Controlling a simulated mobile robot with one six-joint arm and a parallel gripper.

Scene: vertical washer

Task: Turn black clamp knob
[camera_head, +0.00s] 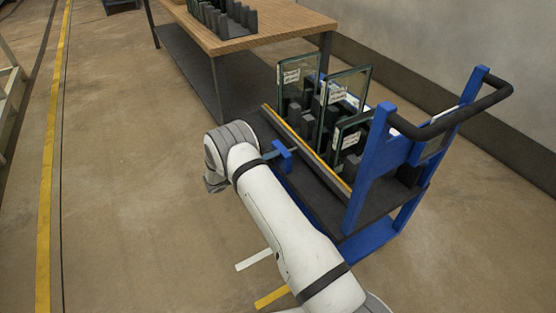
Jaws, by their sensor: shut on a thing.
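The black clamp knob cannot be made out in the head view. A small blue bracket (283,154) stands at the left side of the cart, with a short grey piece (268,155) running left from it until my white arm hides it. My arm reaches up from the bottom right and bends at a grey joint left of the cart. My gripper does not show. It seems hidden behind my arm, so its hold cannot be seen.
The blue cart (371,158) has a black push handle (462,118) and carries glass panes (343,95) in dark slotted holders behind a yellow-edged rail. A wooden table (262,27) stands behind, with a dark rack (222,20).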

